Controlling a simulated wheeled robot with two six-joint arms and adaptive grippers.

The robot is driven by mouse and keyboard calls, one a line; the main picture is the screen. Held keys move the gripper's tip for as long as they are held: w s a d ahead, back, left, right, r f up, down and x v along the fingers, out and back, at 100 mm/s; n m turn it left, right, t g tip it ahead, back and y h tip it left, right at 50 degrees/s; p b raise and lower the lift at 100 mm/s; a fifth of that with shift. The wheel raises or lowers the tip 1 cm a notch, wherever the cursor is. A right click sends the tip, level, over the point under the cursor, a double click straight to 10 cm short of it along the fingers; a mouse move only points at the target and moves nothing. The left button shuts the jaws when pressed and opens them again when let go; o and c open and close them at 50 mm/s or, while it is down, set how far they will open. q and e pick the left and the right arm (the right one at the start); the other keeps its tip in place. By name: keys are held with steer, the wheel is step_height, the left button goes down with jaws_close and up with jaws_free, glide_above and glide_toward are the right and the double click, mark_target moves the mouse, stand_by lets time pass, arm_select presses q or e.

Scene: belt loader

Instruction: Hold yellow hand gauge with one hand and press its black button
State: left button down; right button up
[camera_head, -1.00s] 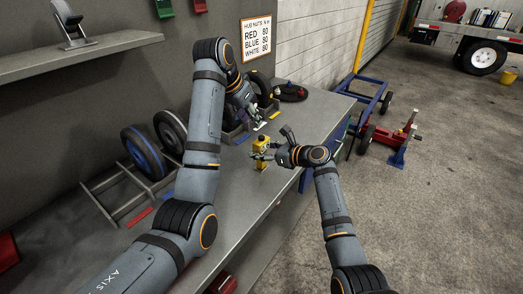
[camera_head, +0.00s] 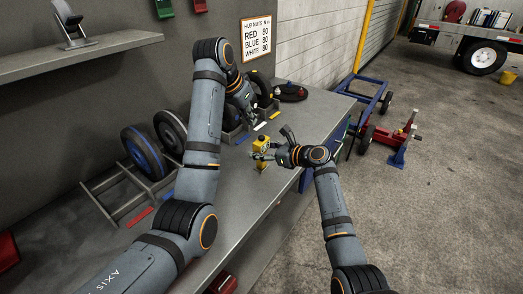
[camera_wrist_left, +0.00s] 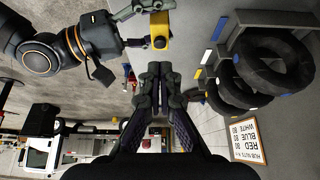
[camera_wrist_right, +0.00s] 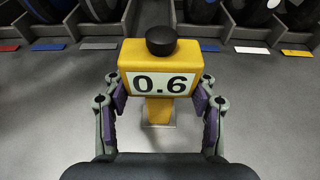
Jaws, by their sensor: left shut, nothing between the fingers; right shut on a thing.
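The yellow hand gauge (camera_wrist_right: 161,55) stands upright in the right wrist view, with a display reading 0.6 and a round black button (camera_wrist_right: 161,41) on top. My right gripper (camera_wrist_right: 160,98) is shut on the gauge, one finger on each side. In the head view the gauge (camera_head: 261,148) is over the bench, at the fingertips of my right gripper (camera_head: 277,150). My left gripper (camera_wrist_left: 158,82) is shut and empty. In the left wrist view the gauge (camera_wrist_left: 160,32) is beyond its fingertips, apart from them. In the head view my left gripper (camera_head: 248,110) is near the wheels at the wall.
The grey bench (camera_head: 225,215) has free room around the gauge. Wheels (camera_head: 145,148) stand in a rack on the left, and colored strips (camera_head: 140,217) lie on the bench. A torque sign (camera_head: 256,38) hangs on the wall. A blue frame (camera_head: 372,98) stands beyond the bench.

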stand_by(0.5)
arm_select(q)
step_height(320, 180, up, 3)
steer(key=n+h, duration=0.4)
steer(key=n, duration=0.1)
glide_above(261, 138)
steer(key=shift+w+a+t, duration=0.25)
steer(key=shift+a+t, duration=0.05)
steer(key=shift+t, duration=0.1)
steer(key=shift+f, duration=0.15)
steer(key=shift+f, duration=4.3)
steer(key=shift+f, duration=0.4)
